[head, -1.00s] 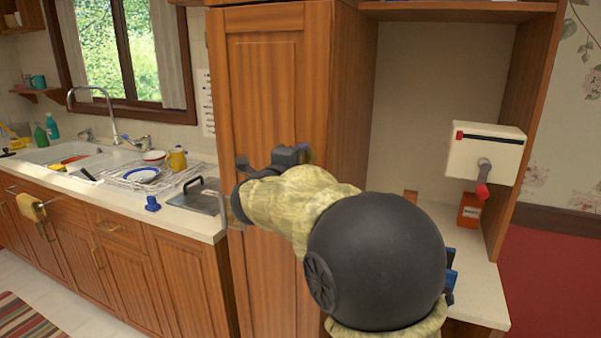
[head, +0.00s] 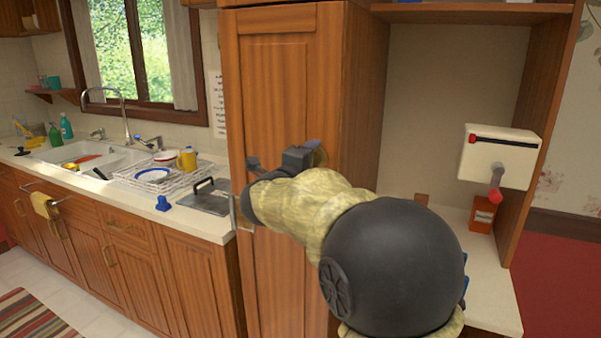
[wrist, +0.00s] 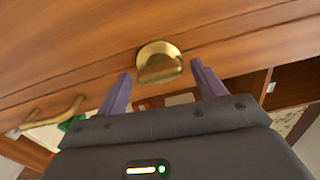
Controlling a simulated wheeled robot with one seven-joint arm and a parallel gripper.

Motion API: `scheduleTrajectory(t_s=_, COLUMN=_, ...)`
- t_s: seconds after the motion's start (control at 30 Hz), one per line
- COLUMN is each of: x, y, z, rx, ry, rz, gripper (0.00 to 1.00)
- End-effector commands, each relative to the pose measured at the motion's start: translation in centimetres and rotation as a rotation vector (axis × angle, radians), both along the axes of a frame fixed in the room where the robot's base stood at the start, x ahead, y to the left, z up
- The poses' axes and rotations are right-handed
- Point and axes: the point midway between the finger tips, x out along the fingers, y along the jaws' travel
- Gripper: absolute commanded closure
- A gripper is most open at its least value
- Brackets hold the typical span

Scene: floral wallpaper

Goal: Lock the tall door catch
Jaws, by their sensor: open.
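The tall wooden cabinet door (head: 285,85) stands in front of me in the head view and looks closed. A round brass catch with a raised thumb-turn (wrist: 159,62) sits on the wood in the wrist view. My gripper (wrist: 160,85) is open, with one finger on either side of the catch and just short of it. No contact shows. In the head view my gripper (head: 318,152) is at the door's right edge, and my arm hides part of the door.
A curved brass handle (wrist: 52,112) is at the left in the wrist view. In the head view, a counter (head: 205,222) with a sink and dish rack lies left. An open niche at right holds a cream wall-mounted box with a red-knobbed crank (head: 498,155).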

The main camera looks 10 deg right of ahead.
Motion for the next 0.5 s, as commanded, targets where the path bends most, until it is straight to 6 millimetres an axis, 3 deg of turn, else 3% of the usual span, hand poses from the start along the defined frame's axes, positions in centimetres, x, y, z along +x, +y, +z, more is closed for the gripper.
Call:
scheduleTrajectory(t_s=0.17, x=-1.5, y=1.1, z=0.0, rx=0.001, ry=-0.001, rz=0.002, gripper=0.31)
scheduleTrajectory(t_s=0.5, x=-6.9, y=5.1, z=0.0, rx=0.001, ry=0.0, rz=0.005, gripper=0.31)
